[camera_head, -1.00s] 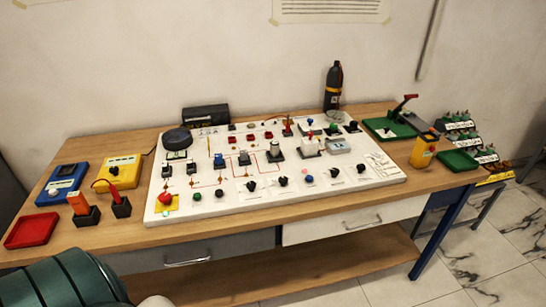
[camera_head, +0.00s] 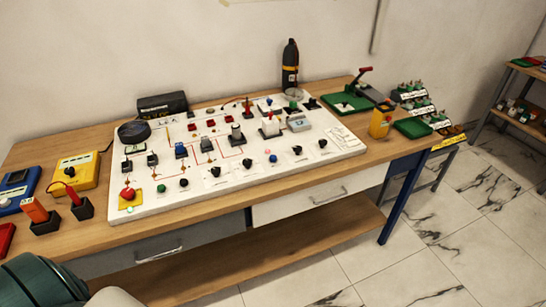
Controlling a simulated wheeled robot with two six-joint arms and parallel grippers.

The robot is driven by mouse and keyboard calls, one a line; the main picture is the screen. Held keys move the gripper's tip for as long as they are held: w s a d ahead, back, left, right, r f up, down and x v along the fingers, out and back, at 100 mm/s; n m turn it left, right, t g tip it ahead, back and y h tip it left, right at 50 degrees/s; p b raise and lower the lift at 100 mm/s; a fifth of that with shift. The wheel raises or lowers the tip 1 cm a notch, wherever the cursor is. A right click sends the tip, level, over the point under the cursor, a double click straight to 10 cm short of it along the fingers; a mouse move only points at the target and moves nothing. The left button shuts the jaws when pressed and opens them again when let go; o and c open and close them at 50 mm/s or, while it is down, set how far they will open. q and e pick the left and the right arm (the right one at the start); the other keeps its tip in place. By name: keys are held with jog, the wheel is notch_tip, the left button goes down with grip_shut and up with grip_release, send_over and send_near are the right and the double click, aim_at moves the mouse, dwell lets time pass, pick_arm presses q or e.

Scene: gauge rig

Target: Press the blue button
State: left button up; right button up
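A small round blue button (camera_head: 272,158) sits in the front row of the white panel (camera_head: 228,200), right of its middle. A green button (camera_head: 161,188) is in the same row farther left, and a red mushroom button (camera_head: 127,194) on a yellow base is at the panel's front left corner. Black knobs stand on both sides of the blue button. Neither of my grippers is in view. A teal and grey part of my own body shows at the bottom left, apart from the panel.
The panel lies on a wooden table (camera_head: 225,195) with drawers below. Yellow (camera_head: 75,170) and blue (camera_head: 15,190) boxes stand at the left. A black bottle (camera_head: 290,68) stands behind the panel, and a green tray (camera_head: 347,103) lies right of it. Open tiled floor is at the right.

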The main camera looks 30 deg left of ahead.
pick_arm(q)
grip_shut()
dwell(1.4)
